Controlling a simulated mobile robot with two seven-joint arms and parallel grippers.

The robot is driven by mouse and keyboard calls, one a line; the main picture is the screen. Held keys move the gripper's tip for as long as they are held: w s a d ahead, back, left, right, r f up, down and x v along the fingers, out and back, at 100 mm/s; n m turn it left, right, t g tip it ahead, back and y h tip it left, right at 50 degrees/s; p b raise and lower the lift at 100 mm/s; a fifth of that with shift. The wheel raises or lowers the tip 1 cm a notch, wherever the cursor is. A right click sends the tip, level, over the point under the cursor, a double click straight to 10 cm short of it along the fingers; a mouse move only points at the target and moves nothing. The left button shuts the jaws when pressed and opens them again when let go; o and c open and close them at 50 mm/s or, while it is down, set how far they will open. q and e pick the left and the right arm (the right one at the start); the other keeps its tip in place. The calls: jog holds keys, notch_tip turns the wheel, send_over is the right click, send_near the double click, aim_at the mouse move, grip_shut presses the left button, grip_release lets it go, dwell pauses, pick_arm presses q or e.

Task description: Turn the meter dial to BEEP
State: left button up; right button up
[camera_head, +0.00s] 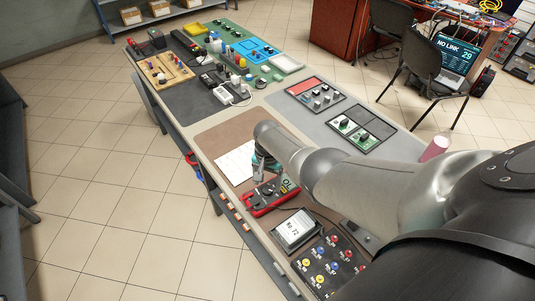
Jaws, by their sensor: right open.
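A red and black hand-held meter (268,197) lies on the brown mat of the long workbench, with a small lit green display (287,186) at its right end. Its dial is too small to read, so I cannot tell the setting. My right arm comes in from the lower right, and my right gripper (260,174) points down just above the meter's upper edge. It is open; I cannot tell whether it touches the meter. The arm and gripper hide part of the meter's surroundings. My left gripper is not in view.
A white paper sheet (236,163) lies left of the gripper. A device with a pale screen (295,229) and a black panel of coloured knobs (333,262) sit nearer. Grey trays of parts (315,95) lie beyond my arm. A pink cylinder (434,149) stands at the right edge.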

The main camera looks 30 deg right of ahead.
aim_at(268, 189)
notch_tip(268, 189, up, 12)
jog(key=p, duration=0.5)
dwell(0.5)
